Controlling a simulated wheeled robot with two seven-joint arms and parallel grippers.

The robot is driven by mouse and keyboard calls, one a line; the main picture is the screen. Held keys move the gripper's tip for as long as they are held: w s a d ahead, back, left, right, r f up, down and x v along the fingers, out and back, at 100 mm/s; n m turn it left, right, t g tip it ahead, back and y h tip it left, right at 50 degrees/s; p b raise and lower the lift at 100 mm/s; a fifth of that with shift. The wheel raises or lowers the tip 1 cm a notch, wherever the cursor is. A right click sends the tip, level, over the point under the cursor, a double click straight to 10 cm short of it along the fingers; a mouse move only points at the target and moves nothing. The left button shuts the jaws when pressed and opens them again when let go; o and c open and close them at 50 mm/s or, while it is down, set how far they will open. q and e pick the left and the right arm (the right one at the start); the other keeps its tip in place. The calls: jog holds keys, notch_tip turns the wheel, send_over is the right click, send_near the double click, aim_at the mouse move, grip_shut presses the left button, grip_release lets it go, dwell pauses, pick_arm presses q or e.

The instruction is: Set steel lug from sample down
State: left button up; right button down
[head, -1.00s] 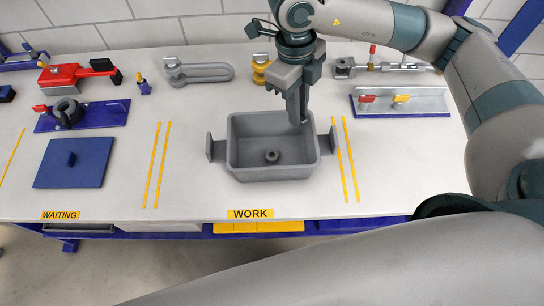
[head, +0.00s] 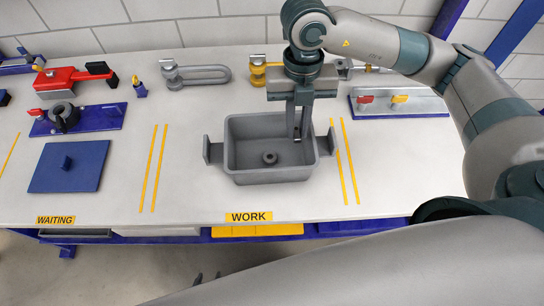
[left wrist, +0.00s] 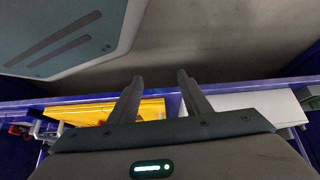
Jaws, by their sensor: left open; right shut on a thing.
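My right gripper (head: 298,136) points down inside the right part of the grey tray (head: 235,170), near its right back corner. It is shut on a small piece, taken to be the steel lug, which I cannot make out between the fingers. A small dark ring-shaped part (head: 270,158) stands on the tray floor, left of and below the fingertips, apart from them. In the left wrist view the left gripper (left wrist: 158,82) is open and empty.
A blue plate with a knob (head: 68,168) lies left, by the WAITING label. A blue fixture with a dark ring (head: 95,118), a red clamp (head: 60,77), a grey shackle (head: 200,75) and a grey plate with levers (head: 425,104) stand behind. Bench beside the tray is clear.

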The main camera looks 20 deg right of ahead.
jog(key=p, duration=0.1)
send_over(293, 159)
jog(key=f, duration=0.5)
jog(key=shift+w+d+f, duration=0.15)
jog(key=shift+w+f, duration=0.1)
jog(key=shift+f, duration=0.8)
jog(key=shift+f+p, duration=0.4)
jog(key=shift+f, duration=1.2)
jog(key=c, duration=2)
grip_release()
pick_arm(q)
jog(key=shift+g, duration=0.7)
jog(key=s, duration=0.1)
jog(key=s+a+f, duration=0.1)
jog(key=s, duration=0.1)
jog(key=s+a, duration=0.1)
jog(key=shift+s+a+f, duration=0.2)
jog(key=shift+f, duration=0.2)
jog(key=shift+d, duration=0.1)
